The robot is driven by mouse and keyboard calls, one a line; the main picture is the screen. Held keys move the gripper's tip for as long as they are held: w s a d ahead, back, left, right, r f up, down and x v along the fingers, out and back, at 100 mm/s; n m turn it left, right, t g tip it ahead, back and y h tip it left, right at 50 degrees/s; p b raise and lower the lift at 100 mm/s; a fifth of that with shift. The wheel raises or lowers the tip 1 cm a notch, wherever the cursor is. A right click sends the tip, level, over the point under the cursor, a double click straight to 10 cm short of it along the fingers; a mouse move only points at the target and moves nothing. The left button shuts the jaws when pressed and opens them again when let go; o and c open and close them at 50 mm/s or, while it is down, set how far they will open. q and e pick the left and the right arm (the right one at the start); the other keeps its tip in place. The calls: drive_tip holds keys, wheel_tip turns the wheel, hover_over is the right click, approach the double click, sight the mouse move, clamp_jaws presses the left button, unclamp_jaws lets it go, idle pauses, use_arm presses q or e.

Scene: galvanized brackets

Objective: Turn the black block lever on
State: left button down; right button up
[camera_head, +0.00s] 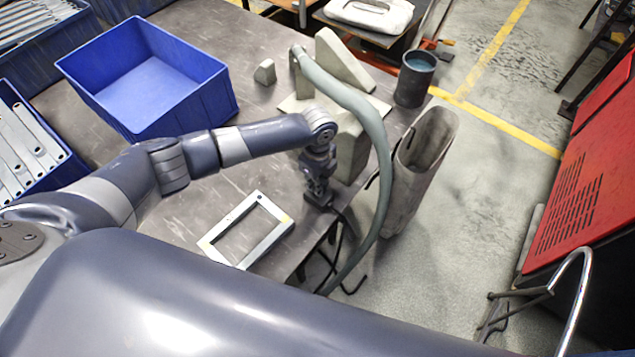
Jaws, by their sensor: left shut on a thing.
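My left arm reaches across the table from the left. My left gripper (318,190) points down near the table's right edge and is shut. A small dark block (320,201) shows right at its fingertips, and this looks like the black block lever. The fingers hide much of it, and I cannot make out which way the lever is set. My right gripper is not in view.
A metal frame (219,255) lies on the table (190,215) left of the gripper. A grey hose (383,165) hangs down just right of it. An empty blue bin (205,100) stands behind my arm. Concrete-like pieces (345,62) and a dark cup (414,85) stand farther back.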

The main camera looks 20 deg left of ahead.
use_arm(q)
drive_tip(key=shift+r, duration=0.1)
drive_tip(key=c, duration=1.7)
unclamp_jaws()
wheel_tip(320, 180, up, 12)
drive_tip(key=shift+f, duration=0.1)
